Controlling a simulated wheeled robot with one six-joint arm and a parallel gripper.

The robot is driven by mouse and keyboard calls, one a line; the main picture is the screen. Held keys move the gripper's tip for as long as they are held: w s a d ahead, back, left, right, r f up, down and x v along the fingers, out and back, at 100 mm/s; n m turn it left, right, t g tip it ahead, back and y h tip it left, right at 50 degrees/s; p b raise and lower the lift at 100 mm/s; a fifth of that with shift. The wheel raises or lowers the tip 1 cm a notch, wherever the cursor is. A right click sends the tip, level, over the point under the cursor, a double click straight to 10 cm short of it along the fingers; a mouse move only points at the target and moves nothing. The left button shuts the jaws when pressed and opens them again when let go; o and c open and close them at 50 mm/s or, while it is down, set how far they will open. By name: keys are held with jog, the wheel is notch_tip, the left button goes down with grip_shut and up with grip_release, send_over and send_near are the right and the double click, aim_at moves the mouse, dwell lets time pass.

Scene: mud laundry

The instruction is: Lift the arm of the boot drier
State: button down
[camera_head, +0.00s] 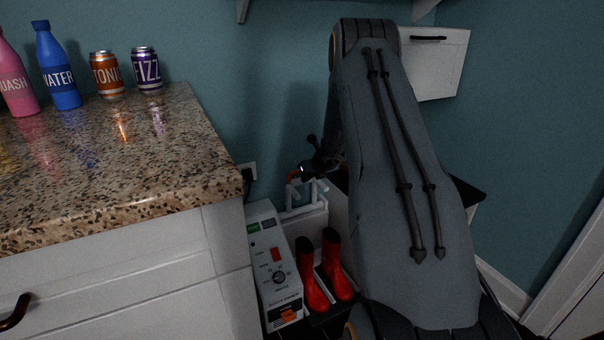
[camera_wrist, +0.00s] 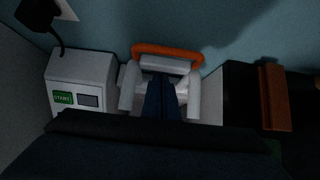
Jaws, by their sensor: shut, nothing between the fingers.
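The boot drier (camera_head: 264,245) is a white unit with a dial and a red switch, standing on the floor between the counter and my arm. Its white tubular arm (camera_head: 307,200) rises at the back and has an orange handle (camera_head: 293,175). In the wrist view the orange handle (camera_wrist: 168,48) curves across the top, with white tubes (camera_wrist: 194,98) on either side below it. My gripper (camera_wrist: 161,84) is shut and empty, its dark fingers pointing between the white tubes below the handle. Whether they touch the drier arm is unclear. In the head view my gripper (camera_head: 318,164) is partly hidden.
Two red boots (camera_head: 323,270) stand beside the drier's panel. The granite counter (camera_head: 110,170) at left holds bottles and cans. A wall socket and plug (camera_head: 248,172) are behind the drier. An orange-brown block (camera_wrist: 274,95) is at right in the wrist view.

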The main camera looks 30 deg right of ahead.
notch_tip(320, 180, up, 12)
jog(key=w+d+p, duration=0.1)
jog(key=p, duration=0.2)
jog(key=shift+d+p, duration=0.3)
jog(key=shift+p, duration=0.1)
jog(key=shift+a+f, duration=0.1)
